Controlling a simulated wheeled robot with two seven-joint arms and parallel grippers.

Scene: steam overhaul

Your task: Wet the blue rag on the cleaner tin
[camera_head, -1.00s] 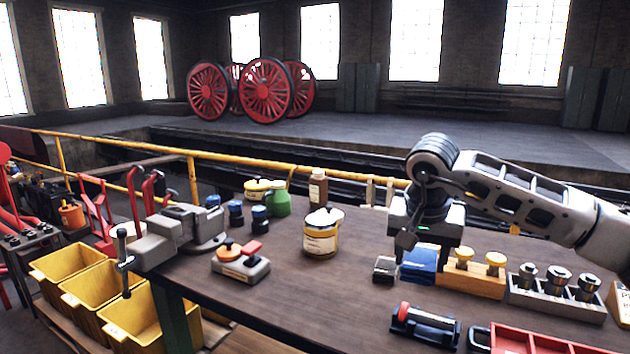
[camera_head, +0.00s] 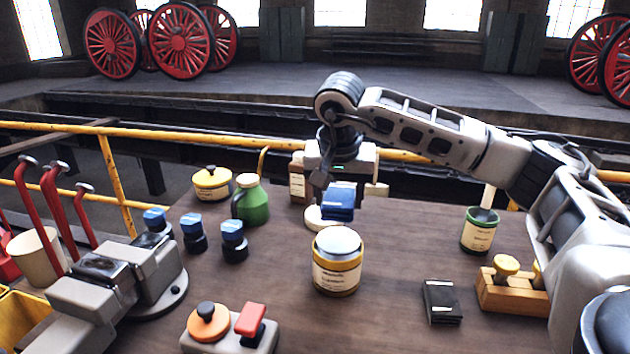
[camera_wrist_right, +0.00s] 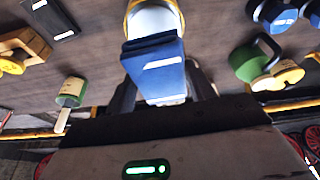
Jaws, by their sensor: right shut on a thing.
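The blue rag (camera_head: 338,203) is a folded pad with a white label, hanging in my right gripper (camera_head: 340,180), which is shut on it. The rag is above the table, just behind the cleaner tin (camera_head: 336,276) in the head view. The tin is yellow with a cream label and a pale grey round top, and it stands upright. In the right wrist view the rag (camera_wrist_right: 155,70) covers part of the tin (camera_wrist_right: 154,18). The rag looks apart from the tin. My left gripper is not in view.
A pale disc (camera_head: 318,218) lies behind the tin. A green jug (camera_head: 252,202), a yellow lidded pot (camera_head: 212,183) and several blue-capped jars (camera_head: 193,232) stand left. A black flat block (camera_head: 442,302), green tin (camera_head: 480,230) and wooden holder (camera_head: 505,294) are right. A vice (camera_head: 120,283) is front left.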

